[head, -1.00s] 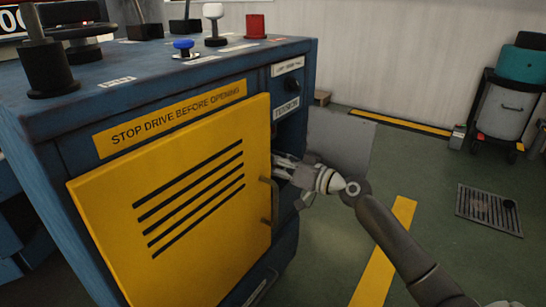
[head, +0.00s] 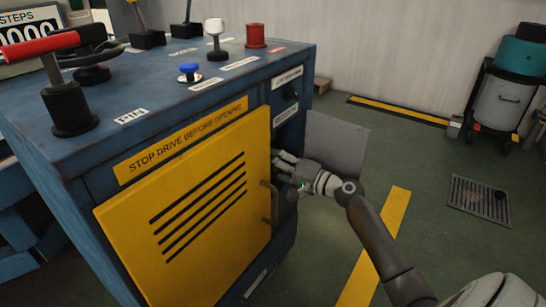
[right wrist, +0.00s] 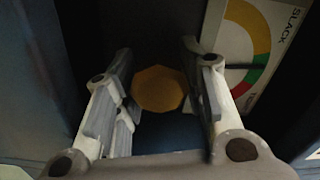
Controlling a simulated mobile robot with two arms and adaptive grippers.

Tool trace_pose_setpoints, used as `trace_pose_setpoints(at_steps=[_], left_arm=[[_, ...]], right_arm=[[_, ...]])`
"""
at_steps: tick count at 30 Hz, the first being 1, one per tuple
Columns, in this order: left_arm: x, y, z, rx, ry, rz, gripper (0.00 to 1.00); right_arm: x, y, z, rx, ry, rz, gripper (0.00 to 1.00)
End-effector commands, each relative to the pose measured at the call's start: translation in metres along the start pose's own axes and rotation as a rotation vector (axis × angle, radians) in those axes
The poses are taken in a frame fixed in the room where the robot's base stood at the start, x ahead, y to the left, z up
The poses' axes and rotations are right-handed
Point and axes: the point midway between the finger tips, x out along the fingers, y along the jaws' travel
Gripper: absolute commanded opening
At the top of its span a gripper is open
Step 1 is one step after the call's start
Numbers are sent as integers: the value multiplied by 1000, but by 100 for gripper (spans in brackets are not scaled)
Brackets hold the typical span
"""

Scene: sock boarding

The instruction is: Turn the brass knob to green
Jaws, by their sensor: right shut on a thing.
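The brass knob (right wrist: 158,89) is a faceted, dull gold disc in a dark recess in the right wrist view. My right gripper (right wrist: 158,70) has one finger on each side of it and is shut on it. In the head view my right gripper (head: 279,158) reaches into the cabinet's right side, and the knob is hidden there. My left gripper is not in view.
The blue cabinet (head: 90,160) has a yellow door (head: 190,225) with a bar handle close to my right gripper. A grey panel (head: 337,143) stands out behind the gripper. A red-handled crank and several knobs are on top.

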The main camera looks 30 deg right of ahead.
Motion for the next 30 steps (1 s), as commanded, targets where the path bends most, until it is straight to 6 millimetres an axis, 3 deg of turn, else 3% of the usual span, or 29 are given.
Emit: trace_pose_setpoints(at_steps=[9, 25, 26, 30], left_arm=[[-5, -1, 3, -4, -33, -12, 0], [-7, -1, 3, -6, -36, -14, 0], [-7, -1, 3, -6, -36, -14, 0], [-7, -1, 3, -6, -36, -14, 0]], right_arm=[[0, 0, -1, 114, 1, 1, 14], [0, 1, -1, 132, 2, 1, 14], [0, 1, -1, 132, 2, 1, 41], [0, 1, -1, 131, 2, 1, 59]])
